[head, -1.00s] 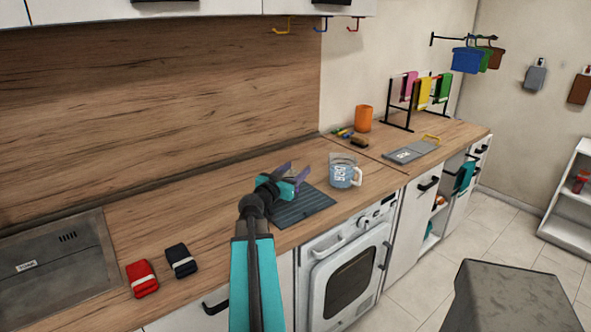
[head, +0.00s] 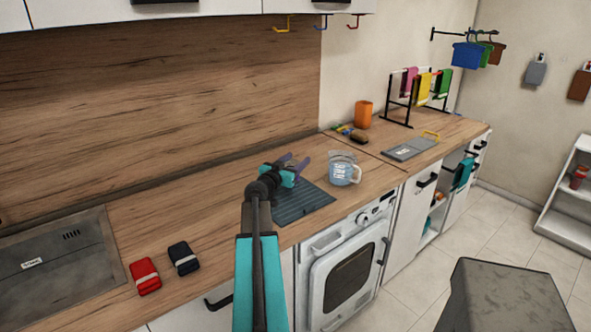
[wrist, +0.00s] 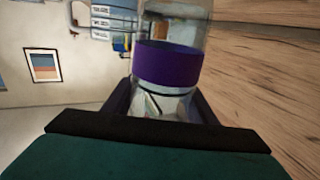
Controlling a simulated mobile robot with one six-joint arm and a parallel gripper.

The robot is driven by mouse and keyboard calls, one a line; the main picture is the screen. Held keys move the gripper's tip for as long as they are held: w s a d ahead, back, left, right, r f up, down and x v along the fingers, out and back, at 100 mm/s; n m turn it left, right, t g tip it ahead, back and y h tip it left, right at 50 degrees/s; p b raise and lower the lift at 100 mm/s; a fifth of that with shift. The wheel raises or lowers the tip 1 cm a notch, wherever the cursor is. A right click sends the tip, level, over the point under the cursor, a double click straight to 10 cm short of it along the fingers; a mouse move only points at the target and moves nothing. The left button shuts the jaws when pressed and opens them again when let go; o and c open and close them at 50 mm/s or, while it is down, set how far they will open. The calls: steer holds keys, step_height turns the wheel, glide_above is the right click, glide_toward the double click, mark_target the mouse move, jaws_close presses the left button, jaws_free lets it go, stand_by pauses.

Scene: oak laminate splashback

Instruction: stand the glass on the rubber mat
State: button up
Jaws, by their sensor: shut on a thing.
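The glass (wrist: 165,66) is clear with a wide purple band, and it sits between my gripper's dark fingers in the wrist view. My gripper (head: 299,166) is shut on it. In the head view the glass is hard to make out at the purplish fingers. The rubber mat (head: 306,208) is dark grey and ribbed, lying flat and empty on the wooden counter. My gripper shows at the mat's back edge in the head view. The gap between the glass and the counter cannot be told.
Farther right are an orange cup (head: 363,115), a brush (head: 358,137), a grey board (head: 411,148) and a towel rack (head: 396,120).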

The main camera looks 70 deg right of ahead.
steer(key=shift+f, duration=0.1)
step_height(320, 180, down, 3)
steer(key=shift+f+p, duration=0.15)
steer(key=shift+p, duration=0.65)
steer(key=shift+f+b, duration=0.15)
steer(key=shift+b, duration=0.2)
steer(key=o, duration=1.5)
steer(key=shift+o, duration=0.2)
steer(key=shift+r+p, duration=0.2)
steer(key=shift+p, duration=0.15)
steer(key=shift+w+a+f, duration=0.1)
steer(key=shift+a, duration=0.5)
steer(key=w+a+b, duration=0.2)
steer(key=a+b, duration=0.2)
steer(key=a, duration=0.6)
steer(key=shift+a, duration=0.35)
